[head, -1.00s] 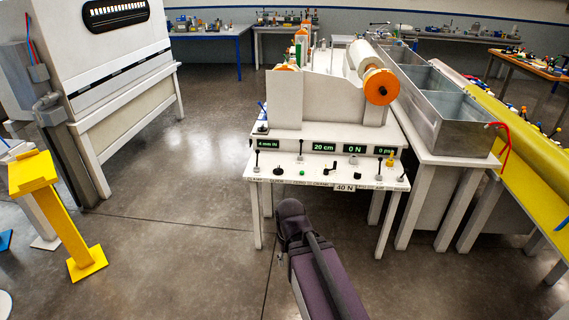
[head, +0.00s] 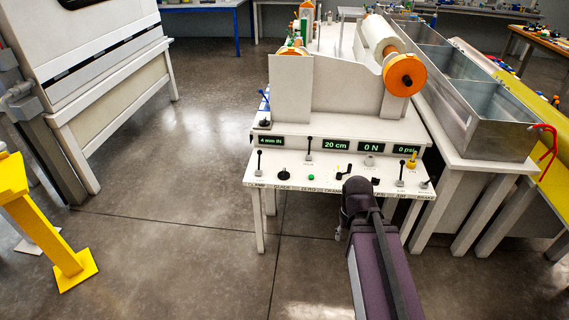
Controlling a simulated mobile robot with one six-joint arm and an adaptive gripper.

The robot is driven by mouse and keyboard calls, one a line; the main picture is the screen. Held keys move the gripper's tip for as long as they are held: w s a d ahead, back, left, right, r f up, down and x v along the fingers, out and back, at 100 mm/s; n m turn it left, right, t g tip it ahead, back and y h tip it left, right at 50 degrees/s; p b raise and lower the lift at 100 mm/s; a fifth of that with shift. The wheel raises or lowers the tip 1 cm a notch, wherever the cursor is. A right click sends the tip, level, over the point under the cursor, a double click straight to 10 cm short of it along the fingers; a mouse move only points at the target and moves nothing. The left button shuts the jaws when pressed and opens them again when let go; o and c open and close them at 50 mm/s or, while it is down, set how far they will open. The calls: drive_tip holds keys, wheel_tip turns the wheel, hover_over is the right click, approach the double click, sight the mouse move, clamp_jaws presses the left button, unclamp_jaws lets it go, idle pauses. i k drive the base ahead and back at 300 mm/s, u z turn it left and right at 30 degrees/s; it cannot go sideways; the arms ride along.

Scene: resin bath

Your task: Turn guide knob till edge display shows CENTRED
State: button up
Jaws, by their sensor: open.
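The guide knob (head: 283,175) is a small dark round knob on the machine's white front shelf, above the label GUIDE. A small green-lit display (head: 271,141) at the left of the panel seems to read "4 mm IN"; it does not show CENTRED. My arm (head: 372,235) reaches up from the bottom of the picture, its dark end near the shelf's front edge, right of the guide knob and apart from it. I cannot make out my gripper's fingers.
Beside the knob stand a clamp lever (head: 259,163) on the left and a green button (head: 311,178) on the right. A taller lever (head: 309,148) rises behind. More displays, a crank and other levers line the panel. Open floor lies left of the machine.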

sight(283, 175)
drive_tip(key=u, duration=0.1)
drive_tip(key=i, duration=0.9)
drive_tip(key=u, duration=0.3)
